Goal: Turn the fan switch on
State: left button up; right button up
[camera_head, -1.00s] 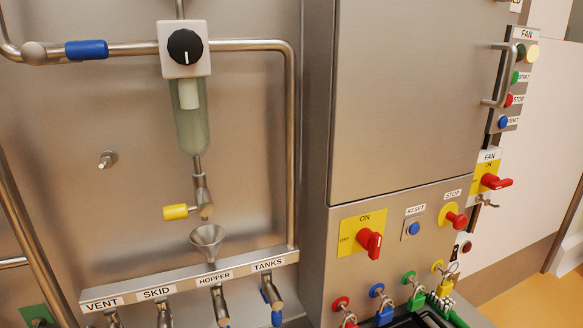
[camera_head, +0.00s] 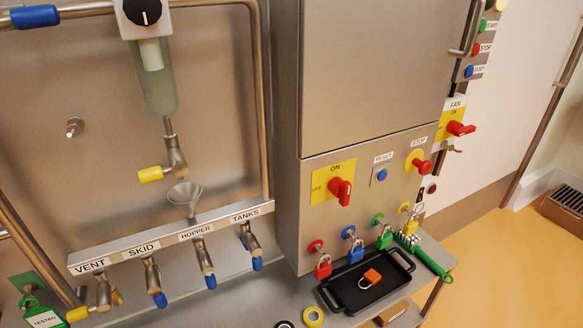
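The fan switch is a red rotary handle (camera_head: 461,128) on a yellow plate (camera_head: 453,112) labelled FAN, on the right side of the steel cabinet. Its handle points out to the right, roughly level, and the word ON shows at the top of the plate. A second red rotary switch (camera_head: 340,190) sits on a yellow ON/OFF plate on the cabinet front, its handle hanging downward. Neither of my grippers shows in the head view.
The steel cabinet (camera_head: 370,70) has RESET (camera_head: 382,175) and STOP (camera_head: 422,167) buttons. Several coloured padlocks hang below. A black tray (camera_head: 345,297) with an orange padlock (camera_head: 372,276) and a green brush (camera_head: 432,262) lie on the shelf. Orange floor (camera_head: 500,270) is clear at right.

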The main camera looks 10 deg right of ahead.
aim_at(454, 126)
jog(key=z, duration=1.25)
jog(key=u, duration=0.5)
jog(key=l+u, duration=0.2)
jog(key=u, duration=0.25)
jog(key=i+l+u, duration=0.1)
jog(key=u, duration=0.4)
jog(key=l+u, duration=0.1)
jog(key=u, duration=0.35)
jog(key=k+l+u, duration=0.1)
jog(key=l+u, duration=0.3)
jog(key=k+l+u, duration=0.15)
jog(key=l+u, duration=0.3)
jog(key=k+l+u, duration=0.55)
jog(key=l, duration=0.15)
jog(key=k+l+u, duration=0.3)
jog(key=k+l, duration=0.3)
